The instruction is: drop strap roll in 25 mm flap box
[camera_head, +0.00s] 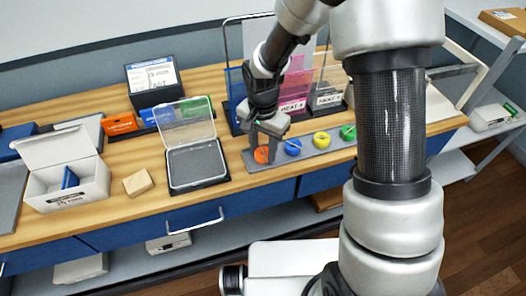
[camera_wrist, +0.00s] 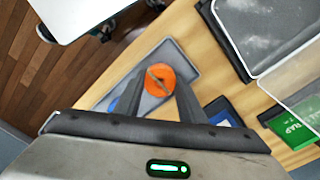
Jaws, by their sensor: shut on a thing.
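An orange strap roll (camera_head: 262,155) is at the left end of a grey tray (camera_head: 318,146). My gripper (camera_head: 264,146) points down over it and is shut on it. In the wrist view the orange roll (camera_wrist: 168,82) sits between the two fingers (camera_wrist: 160,84). I cannot tell whether it still touches the tray. Three small boxes, orange (camera_head: 119,123), blue (camera_head: 158,117) and green (camera_head: 196,106), stand in a row at the back.
Blue (camera_head: 292,147), yellow (camera_head: 321,138) and green (camera_head: 348,132) rolls stand along the tray. A case with a raised clear lid (camera_head: 196,164) is left of my gripper. An open white box (camera_head: 68,186) and a tan block (camera_head: 138,183) lie farther left. Tall clear-fronted racks stand behind.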

